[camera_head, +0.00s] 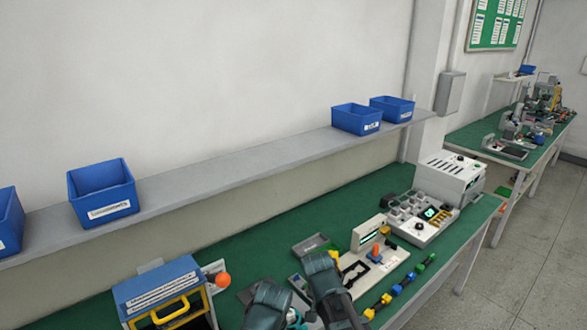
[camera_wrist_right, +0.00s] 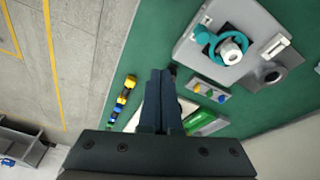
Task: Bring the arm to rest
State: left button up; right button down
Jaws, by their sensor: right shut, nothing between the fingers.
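My right gripper (camera_wrist_right: 163,76) is shut with nothing between its dark fingers in the right wrist view. It is above the green bench, and I cannot tell its height. In the head view two dark arm parts (camera_head: 326,285) show at the bottom edge; no fingertips can be made out there. My left gripper cannot be made out in either view. A grey fixture (camera_wrist_right: 208,65) with a teal ring (camera_wrist_right: 216,54) and a metal hub (camera_wrist_right: 232,48) is ahead and to the right of the right fingers, apart from them.
The green bench (camera_head: 230,258) carries a grey instrument (camera_head: 450,175), a panel with knobs (camera_head: 420,220) and a blue-topped box (camera_head: 160,285). Colored parts (camera_head: 397,290) line its front edge. A grey shelf (camera_head: 240,175) with several blue bins runs along the wall. Floor is open at right.

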jog(key=s+d+n+g+y, duration=0.1)
jog(key=s+d+n+y, duration=0.1)
jog(key=s+d+n, duration=0.45)
jog(key=s+a+n+g+h, duration=0.1)
jog(key=s+a+n, duration=0.2)
jog(key=s+a, duration=0.4)
jog(key=a, duration=0.3)
jog(key=shift+a+f, duration=0.15)
jog(key=shift+f, duration=0.1)
